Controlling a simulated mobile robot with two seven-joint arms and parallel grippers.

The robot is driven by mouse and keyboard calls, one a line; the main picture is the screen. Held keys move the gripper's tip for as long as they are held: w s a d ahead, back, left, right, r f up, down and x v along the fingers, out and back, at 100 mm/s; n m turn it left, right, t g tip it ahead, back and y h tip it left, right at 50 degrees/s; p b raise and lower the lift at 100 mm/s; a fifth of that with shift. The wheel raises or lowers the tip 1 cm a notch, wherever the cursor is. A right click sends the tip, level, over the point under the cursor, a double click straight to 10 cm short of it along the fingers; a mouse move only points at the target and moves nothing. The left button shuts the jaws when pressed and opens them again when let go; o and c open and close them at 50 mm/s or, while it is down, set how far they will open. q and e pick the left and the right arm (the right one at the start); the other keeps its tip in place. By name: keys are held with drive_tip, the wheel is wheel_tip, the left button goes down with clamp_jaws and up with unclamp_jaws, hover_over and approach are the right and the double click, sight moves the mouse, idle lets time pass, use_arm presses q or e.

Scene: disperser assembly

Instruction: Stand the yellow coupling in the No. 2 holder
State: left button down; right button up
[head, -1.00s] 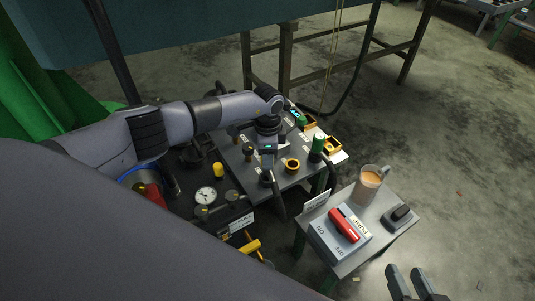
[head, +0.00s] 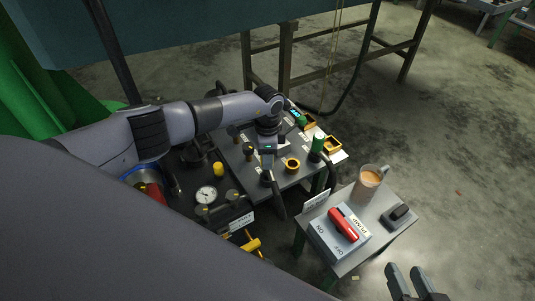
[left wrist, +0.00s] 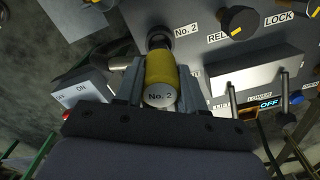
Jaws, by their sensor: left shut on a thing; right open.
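The yellow coupling (left wrist: 161,72), with a pale end marked No. 2, is between the fingers of my left gripper (left wrist: 157,88) in the left wrist view. The gripper is shut on it. The coupling's far end points at a dark round holder (left wrist: 158,36) beside a No. 2 label (left wrist: 187,31). The two overlap in this view, so I cannot tell whether they touch. In the head view my left gripper (head: 267,163) is low over the grey panel (head: 236,158), and the coupling is not clear there. My right gripper (head: 417,285) is open at the bottom edge, away from the panel.
A yellow-rimmed ring (head: 292,164) and a green cylinder (head: 317,143) stand close right of my left gripper. A yellow cap (head: 218,169) and a gauge (head: 206,194) are left. A side table (head: 375,240) holds a mug (head: 369,182) and a red-handled switch box (head: 342,225).

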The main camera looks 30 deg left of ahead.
use_arm(q)
drive_tip(key=shift+p, duration=0.3)
drive_tip(key=shift+f+b, duration=1.4)
drive_tip(key=shift+f, duration=0.6)
drive_tip(key=c, duration=0.6)
unclamp_jaws()
